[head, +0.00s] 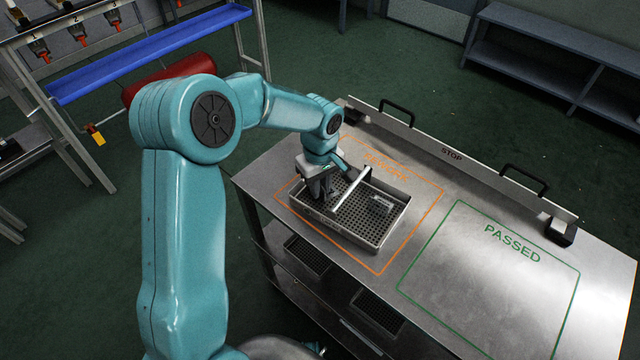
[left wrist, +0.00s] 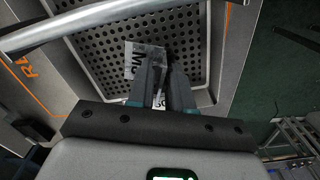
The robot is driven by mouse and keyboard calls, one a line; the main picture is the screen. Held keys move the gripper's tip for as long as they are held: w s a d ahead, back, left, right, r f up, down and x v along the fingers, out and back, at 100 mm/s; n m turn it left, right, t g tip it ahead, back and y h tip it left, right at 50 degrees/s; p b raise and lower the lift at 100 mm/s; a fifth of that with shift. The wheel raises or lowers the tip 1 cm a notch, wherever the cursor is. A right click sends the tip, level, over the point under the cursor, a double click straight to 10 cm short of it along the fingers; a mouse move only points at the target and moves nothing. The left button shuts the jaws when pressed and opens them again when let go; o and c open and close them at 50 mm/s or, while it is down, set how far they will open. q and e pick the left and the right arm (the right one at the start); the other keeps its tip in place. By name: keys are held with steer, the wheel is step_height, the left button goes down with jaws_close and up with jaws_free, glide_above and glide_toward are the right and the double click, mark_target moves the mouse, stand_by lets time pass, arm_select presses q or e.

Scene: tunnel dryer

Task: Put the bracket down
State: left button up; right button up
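My left gripper (head: 322,192) points down into a grey perforated tray (head: 372,246), near its left side. In the left wrist view the fingers (left wrist: 165,75) are close together with a pale metal bracket (left wrist: 143,58) at their tips. Part of it shows in the narrow gap between them, and its face carries dark lettering. The perforated tray floor (left wrist: 95,48) lies behind it; I cannot tell if the bracket touches it. In the head view the gripper hides the bracket. My right gripper is in neither view.
A pale bar (head: 352,188) crosses above the tray beside my gripper. A small metal part (head: 381,203) lies in the tray beyond it. The tray stands inside an orange outline on a steel bench. The green PASSED area (head: 490,280) is empty. A STOP rail (head: 450,154) lines the back.

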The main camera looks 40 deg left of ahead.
arm_select(q)
steer(key=shift+o, duration=0.6)
steer(key=shift+s+r, duration=0.1)
steer(key=shift+r, duration=0.1)
steer(key=shift+r, duration=0.25)
step_height(320, 180, up, 12)
steer(key=p, duration=0.1)
steer(key=shift+f, duration=0.2)
